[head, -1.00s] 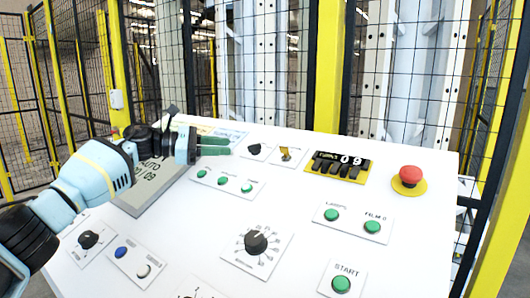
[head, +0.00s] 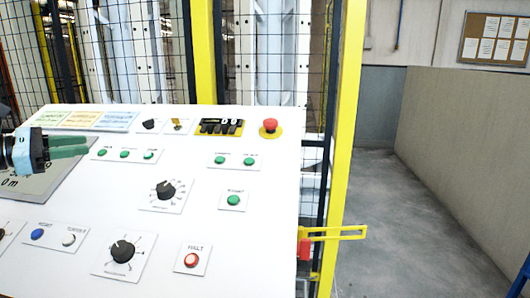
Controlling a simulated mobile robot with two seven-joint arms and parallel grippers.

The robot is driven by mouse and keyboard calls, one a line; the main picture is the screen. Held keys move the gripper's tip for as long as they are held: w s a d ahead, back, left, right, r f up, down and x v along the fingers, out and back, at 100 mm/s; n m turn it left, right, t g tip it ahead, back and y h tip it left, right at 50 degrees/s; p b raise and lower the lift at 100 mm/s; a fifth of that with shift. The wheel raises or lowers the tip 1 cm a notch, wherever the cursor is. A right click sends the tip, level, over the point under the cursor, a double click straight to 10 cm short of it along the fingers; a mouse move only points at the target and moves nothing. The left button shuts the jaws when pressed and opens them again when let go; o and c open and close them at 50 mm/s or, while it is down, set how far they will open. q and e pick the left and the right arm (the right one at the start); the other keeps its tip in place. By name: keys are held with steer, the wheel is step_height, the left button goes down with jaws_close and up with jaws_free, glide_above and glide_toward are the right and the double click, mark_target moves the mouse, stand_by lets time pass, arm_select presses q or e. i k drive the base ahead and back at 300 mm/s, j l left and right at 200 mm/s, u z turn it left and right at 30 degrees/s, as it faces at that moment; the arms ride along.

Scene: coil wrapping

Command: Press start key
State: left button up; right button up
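The green start key (head: 233,200) sits on a small white plate at the right part of the sloped white control panel (head: 270,235). Its label is small and blurred in the head view now. My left gripper (head: 86,146) is over the panel's left side, well to the left of the start key and apart from it. Its green fingers lie close side by side with nothing between them. My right gripper is not in view.
Nearby are a red HALT button (head: 192,260), a pair of green buttons (head: 234,160), a rotary dial (head: 165,190) and a red emergency stop (head: 270,126). A yellow post (head: 343,130) and mesh fence stand behind the panel. Open floor (head: 400,230) lies to the right.

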mark_target(233, 200)
steer(key=k, duration=0.9)
